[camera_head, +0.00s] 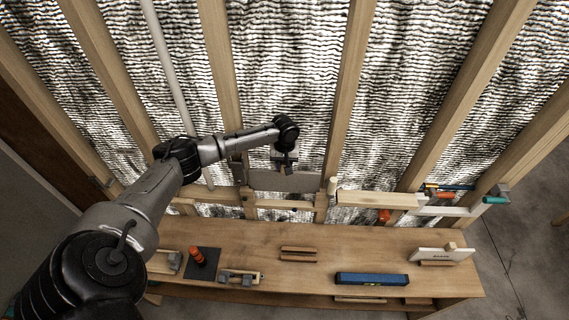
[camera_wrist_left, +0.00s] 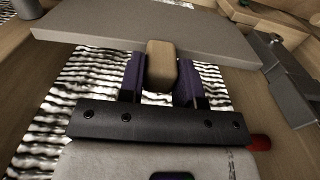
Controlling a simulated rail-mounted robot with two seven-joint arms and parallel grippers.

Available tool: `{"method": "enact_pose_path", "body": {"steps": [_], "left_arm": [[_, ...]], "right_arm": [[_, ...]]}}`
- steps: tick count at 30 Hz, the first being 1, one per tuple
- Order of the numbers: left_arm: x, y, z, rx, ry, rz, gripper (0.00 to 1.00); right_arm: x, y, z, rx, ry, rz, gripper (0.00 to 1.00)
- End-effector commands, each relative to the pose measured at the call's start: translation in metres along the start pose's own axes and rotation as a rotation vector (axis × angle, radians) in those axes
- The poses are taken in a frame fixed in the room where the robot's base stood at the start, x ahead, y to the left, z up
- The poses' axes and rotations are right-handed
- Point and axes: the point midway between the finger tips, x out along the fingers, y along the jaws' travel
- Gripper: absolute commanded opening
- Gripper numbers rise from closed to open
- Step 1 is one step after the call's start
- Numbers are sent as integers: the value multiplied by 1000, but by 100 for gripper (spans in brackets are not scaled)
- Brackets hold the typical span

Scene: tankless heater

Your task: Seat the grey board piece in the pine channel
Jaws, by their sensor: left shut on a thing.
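The grey board piece (camera_head: 290,182) is a wide flat panel between two wall studs. A wooden grip block (camera_wrist_left: 161,62) sits against it in the left wrist view, where the board (camera_wrist_left: 110,27) spans the top. My left gripper (camera_wrist_left: 160,80) has its two dark fingers shut on this block; the head view shows the gripper (camera_head: 286,168) in front of the board. A horizontal pine piece that looks like the channel (camera_head: 283,204) lies just below the board's lower edge. I cannot tell whether that edge is inside it. My right gripper is not in view.
Upright studs (camera_head: 348,85) flank the board. A pine rail (camera_head: 375,199) and clamps lie to the right. The workbench (camera_head: 320,245) below carries a blue level (camera_head: 371,279), an orange-handled tool (camera_head: 196,255), wooden strips (camera_head: 298,254) and a white piece (camera_head: 437,254).

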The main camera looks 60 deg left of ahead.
Motion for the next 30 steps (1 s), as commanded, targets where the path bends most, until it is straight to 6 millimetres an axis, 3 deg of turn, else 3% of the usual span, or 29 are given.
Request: {"method": "enact_pose_path", "body": {"steps": [30], "left_arm": [[14,0,0,0,1,2,0]], "right_arm": [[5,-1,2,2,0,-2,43]]}}
